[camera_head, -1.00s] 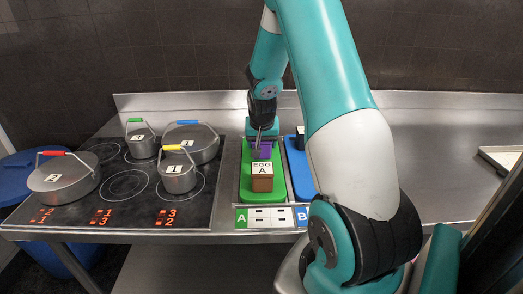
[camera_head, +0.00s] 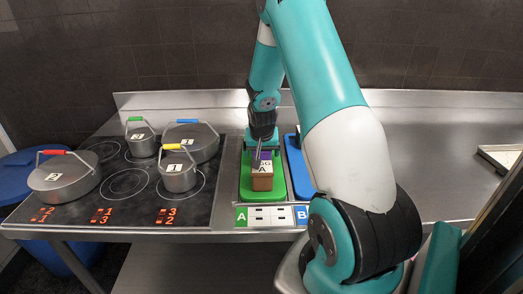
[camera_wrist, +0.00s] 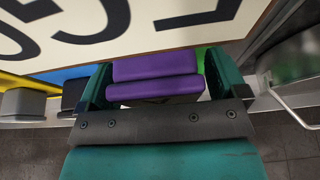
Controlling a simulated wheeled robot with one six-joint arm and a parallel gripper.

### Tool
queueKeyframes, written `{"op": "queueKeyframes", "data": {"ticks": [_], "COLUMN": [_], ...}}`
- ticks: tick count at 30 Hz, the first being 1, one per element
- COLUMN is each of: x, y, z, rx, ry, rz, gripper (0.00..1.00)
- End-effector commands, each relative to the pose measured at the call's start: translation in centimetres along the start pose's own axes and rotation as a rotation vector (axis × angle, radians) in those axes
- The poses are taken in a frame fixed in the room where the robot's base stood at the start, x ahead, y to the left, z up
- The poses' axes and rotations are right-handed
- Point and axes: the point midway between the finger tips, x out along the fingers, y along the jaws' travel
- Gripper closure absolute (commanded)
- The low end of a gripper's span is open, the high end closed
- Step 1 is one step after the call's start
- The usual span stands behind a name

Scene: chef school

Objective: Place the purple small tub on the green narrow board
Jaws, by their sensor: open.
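The small purple tub (camera_head: 265,155) shows over the green narrow board (camera_head: 276,195), just behind a brown tub (camera_head: 262,184). I cannot tell whether it touches the board. My gripper (camera_head: 259,151) is open and pointing down around the purple tub. In the wrist view the purple tub (camera_wrist: 155,88) lies between the two teal fingers of my gripper (camera_wrist: 155,92). The fingers and tub hide parts of the brown tub's white label in the head view.
A blue board (camera_head: 298,170) lies right of the green board, partly behind my arm. The stove (camera_head: 130,208) at left holds several lidded pots. A large white lettered label (camera_wrist: 130,30) fills the top of the wrist view. Bare steel counter (camera_head: 430,175) lies at right.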

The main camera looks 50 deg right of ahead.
Motion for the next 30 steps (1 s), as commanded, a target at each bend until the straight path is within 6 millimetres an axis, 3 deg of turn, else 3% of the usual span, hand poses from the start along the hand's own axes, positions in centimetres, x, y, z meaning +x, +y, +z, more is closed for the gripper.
{"op": "queueKeyframes", "data": {"ticks": [5, 19, 27, 30], "x": [-1.1, -10.3, -12.3, -13.0], "y": [0.0, -0.1, 0.0, -1.2], "z": [-0.2, -0.2, -0.1, 0.6], "rx": [0.000, 0.000, -0.001, -0.035], "ry": [0.004, 0.005, 0.000, -0.009], "rz": [-0.001, -0.002, 0.000, -0.024], "gripper": [0.09, 0.09, 0.09, 0.09]}}
